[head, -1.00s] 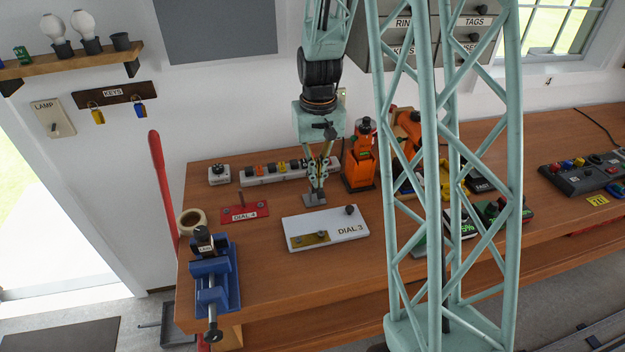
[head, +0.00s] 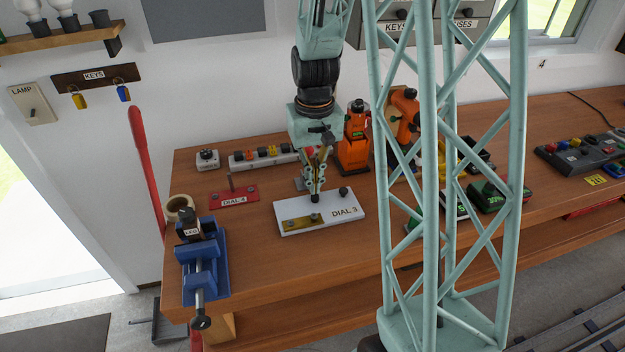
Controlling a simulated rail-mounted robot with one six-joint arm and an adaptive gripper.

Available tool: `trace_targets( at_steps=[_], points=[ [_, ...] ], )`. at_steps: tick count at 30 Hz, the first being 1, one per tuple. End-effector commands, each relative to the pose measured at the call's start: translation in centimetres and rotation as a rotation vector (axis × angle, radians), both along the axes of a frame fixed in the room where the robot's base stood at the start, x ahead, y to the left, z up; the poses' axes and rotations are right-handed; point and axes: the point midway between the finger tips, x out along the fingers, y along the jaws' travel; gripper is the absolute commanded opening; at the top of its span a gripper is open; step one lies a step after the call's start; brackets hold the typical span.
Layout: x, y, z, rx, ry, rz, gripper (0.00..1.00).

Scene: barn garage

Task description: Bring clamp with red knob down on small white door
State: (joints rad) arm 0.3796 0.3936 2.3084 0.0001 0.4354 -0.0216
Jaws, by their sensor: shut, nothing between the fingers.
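A small white door or panel (head: 350,204), labelled DIAL 3, lies flat on the bench. A black knob stands at its back right and a brass strip (head: 296,223) lies along its front left. My gripper (head: 315,198) points down over the panel, its closed fingertips at or just above the surface near the brass strip; contact cannot be told. A grey metal piece (head: 299,184) stands at the panel's back edge, partly hidden by my gripper. A small red spot (head: 310,150) shows beside my gripper's upper part; whether it is the clamp's red knob cannot be told.
A red DIAL 4 plate (head: 245,195) with an upright pin lies left of the panel. A blue vise (head: 208,265) is at the front left. A power strip (head: 262,158) and an orange device (head: 354,140) stand behind. Bare bench lies in front of the panel.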

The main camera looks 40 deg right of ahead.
Motion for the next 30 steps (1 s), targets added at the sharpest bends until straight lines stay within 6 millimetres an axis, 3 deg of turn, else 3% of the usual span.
trace_targets(
  at_steps=[9,30],
  points=[
    [-0.6,0.2,-1.4,0.0,0.001,0.0,0.0],
    [-1.1,0.4,-2.0,0.005,0.013,0.0,0.0]
  ],
)
